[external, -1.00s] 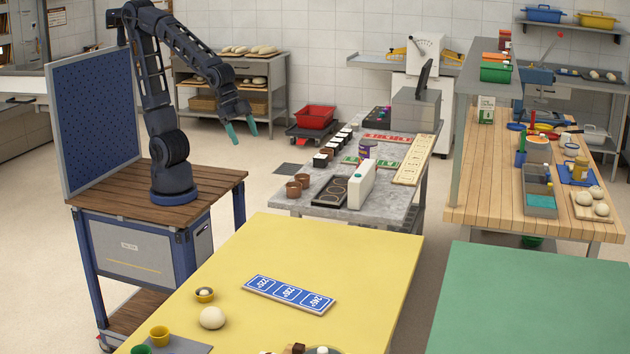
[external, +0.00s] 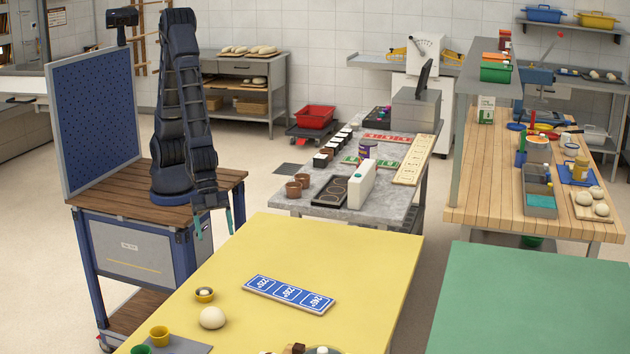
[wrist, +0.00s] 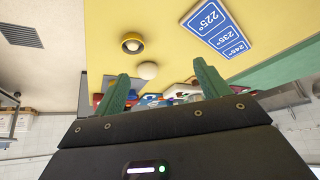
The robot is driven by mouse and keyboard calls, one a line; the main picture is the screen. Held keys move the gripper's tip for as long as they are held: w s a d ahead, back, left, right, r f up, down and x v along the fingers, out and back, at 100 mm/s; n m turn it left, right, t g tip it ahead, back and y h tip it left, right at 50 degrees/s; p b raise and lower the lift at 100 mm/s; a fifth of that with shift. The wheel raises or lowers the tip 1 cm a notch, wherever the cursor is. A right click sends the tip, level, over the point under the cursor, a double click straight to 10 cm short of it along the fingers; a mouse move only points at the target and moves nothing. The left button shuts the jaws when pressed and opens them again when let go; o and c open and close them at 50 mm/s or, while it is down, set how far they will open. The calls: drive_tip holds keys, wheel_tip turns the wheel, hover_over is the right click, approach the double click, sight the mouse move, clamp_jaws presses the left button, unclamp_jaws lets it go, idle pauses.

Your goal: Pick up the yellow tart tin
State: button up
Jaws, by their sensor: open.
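A yellow cup-shaped tin (external: 159,335) stands on a grey mat at the near left of the yellow table in the external view. A small round yellow dish (external: 204,294) with a pale content sits farther back; it also shows in the wrist view (wrist: 132,44). I cannot tell for certain which is the tart tin. My gripper (external: 214,226) is open and empty, its green fingers pointing down, beyond the table's left edge and apart from both. The fingers also show in the wrist view (wrist: 161,82).
A dough ball (external: 212,318) lies near the dish. A blue temperature card (external: 289,294) lies mid-table. A green tin (external: 141,349) is at the bottom edge, with more items cut off. The yellow table's (external: 350,260) far and right parts are clear. A green table (external: 540,300) stands at right.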

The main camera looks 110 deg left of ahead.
drive_tip(key=s+d+f+m, duration=0.1)
drive_tip(key=s+d+f, duration=0.1)
drive_tip(key=d+f, duration=0.35)
approach(205, 295)
drive_tip(key=shift+h, duration=0.4)
drive_tip(key=shift+w+d+r+x, duration=0.15)
drive_tip(key=shift+w+x, duration=0.05)
drive_tip(key=shift+x, duration=1.1)
drive_tip(key=shift+w+d+r+x, duration=0.15)
drive_tip(key=shift+d+x, duration=0.05)
drive_tip(key=shift+x, duration=1.1)
drive_tip(key=shift+w+d+r+x, duration=0.15)
drive_tip(key=shift+w+x, duration=0.05)
drive_tip(key=shift+x, duration=1.1)
drive_tip(key=c, duration=1)
drive_tip(key=shift+r, duration=0.15)
